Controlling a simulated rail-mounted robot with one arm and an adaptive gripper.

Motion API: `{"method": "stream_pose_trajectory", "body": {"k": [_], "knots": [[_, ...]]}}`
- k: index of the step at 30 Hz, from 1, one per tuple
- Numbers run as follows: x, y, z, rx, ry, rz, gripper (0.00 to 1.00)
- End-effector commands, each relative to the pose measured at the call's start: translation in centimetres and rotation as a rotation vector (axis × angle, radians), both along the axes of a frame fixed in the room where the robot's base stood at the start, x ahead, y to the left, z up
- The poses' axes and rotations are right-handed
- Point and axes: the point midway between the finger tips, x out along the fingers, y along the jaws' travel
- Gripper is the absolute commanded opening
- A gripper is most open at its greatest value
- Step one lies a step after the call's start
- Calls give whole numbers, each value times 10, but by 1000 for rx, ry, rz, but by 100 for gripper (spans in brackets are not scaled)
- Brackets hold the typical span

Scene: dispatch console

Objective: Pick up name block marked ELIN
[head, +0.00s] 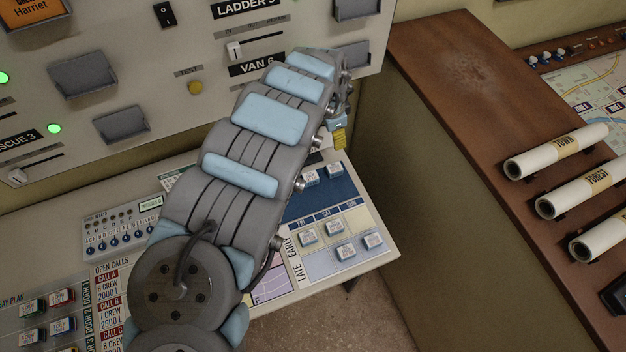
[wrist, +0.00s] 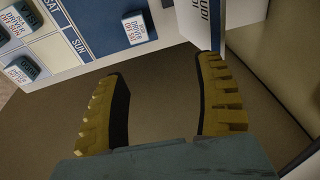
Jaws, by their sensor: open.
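My gripper (head: 340,138) is mostly hidden behind my arm, above the board's far end. In the wrist view my gripper (wrist: 162,68) is open, its yellow fingers apart with nothing between them. A block (wrist: 137,28) with a white label lies just beyond the left finger. Other blocks (wrist: 22,70) are at the left.
A white panel with blue lettering (wrist: 207,20) is close to the right finger. The upright console (head: 205,55) with switches rises behind my arm. A brown ledge (head: 450,90) with rolled maps (head: 555,150) is at the right, across a gap.

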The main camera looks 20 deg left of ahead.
Motion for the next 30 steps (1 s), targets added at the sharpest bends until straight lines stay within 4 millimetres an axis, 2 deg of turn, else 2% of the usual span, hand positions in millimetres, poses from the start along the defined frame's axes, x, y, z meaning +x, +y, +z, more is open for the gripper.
{"method": "stream_pose_trajectory", "body": {"k": [1, 3, 9, 14, 30], "knots": [[-14, 12, 2, 16, 39, -3, 70], [-31, 23, 7, 29, 89, -10, 70], [-59, 38, 12, 43, 169, -18, 70], [-63, 39, 2, 43, 181, -20, 70], [-63, 39, -59, 43, 179, -19, 70]]}}
